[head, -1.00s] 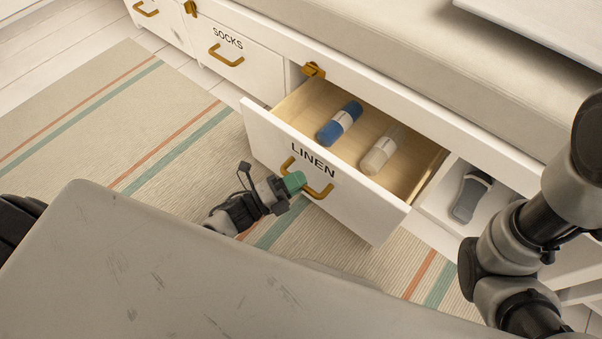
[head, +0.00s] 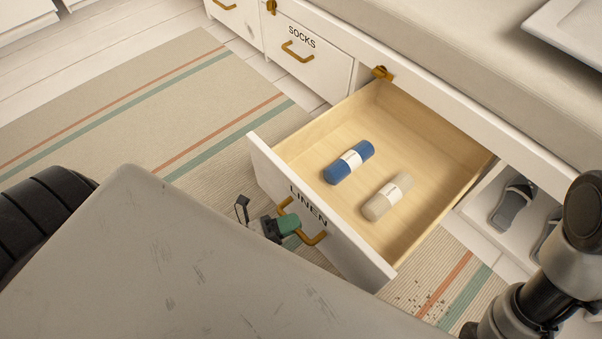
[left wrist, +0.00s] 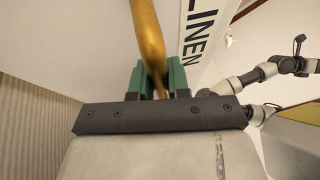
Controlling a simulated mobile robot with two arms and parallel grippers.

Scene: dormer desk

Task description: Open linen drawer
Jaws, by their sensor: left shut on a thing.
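The linen drawer (head: 330,240) stands well out from the white bench, its front lettered LINEN. Inside lie a blue rolled cloth (head: 349,162) and a beige rolled cloth (head: 387,196), each with a pale band. My left gripper (head: 289,225) is at the brass linen handle (head: 313,239). In the left wrist view, its green fingers (left wrist: 160,80) are shut on the brass handle (left wrist: 147,35), beside the LINEN lettering. My right arm shows at the right edge of the head view, but its gripper is out of view.
The closed socks drawer (head: 300,55) is to the left. Brass latches (head: 382,73) sit on the bench rail. Grey slippers (head: 513,205) stand in an open bay at right. A striped rug (head: 130,110) covers the floor.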

